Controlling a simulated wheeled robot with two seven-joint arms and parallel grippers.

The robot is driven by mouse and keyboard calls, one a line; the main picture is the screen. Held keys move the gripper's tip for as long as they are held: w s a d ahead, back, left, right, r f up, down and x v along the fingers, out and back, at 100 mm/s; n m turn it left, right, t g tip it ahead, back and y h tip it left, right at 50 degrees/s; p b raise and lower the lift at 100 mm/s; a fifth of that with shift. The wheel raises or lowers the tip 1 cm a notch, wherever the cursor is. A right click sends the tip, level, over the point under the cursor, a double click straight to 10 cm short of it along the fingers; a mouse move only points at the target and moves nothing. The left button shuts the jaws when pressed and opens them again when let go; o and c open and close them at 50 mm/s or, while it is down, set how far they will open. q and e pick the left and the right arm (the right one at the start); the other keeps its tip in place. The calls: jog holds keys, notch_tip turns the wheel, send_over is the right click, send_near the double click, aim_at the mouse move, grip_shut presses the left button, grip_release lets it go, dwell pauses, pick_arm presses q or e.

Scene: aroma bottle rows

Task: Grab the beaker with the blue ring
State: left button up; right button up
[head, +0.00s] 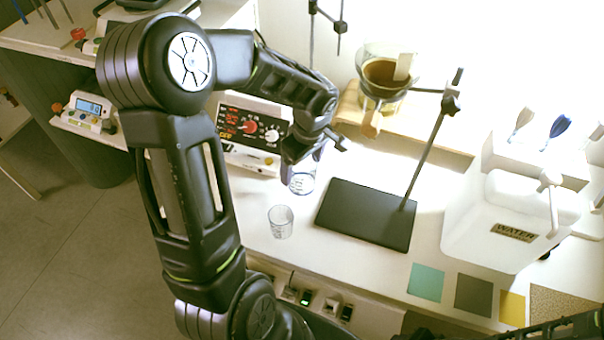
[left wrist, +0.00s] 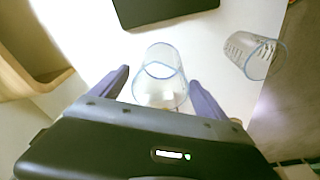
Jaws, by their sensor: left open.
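A clear beaker with a bluish tint and rim (head: 302,184) stands upright on the white counter, partly hidden by my left gripper (head: 302,164). My right gripper is not in view.
A black stand base (head: 365,214) with a rod lies just right of the beakers. A control box with dials (head: 247,128) is behind left. A wooden platform (head: 425,122) bears a glass vessel with brown contents (head: 382,75). A white water container (head: 500,240) stands at right.

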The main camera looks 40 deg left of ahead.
pick_arm(q)
jog(key=shift+a+f, duration=0.2)
jog(key=shift+f, duration=1.3)
jog(key=c, duration=1.5)
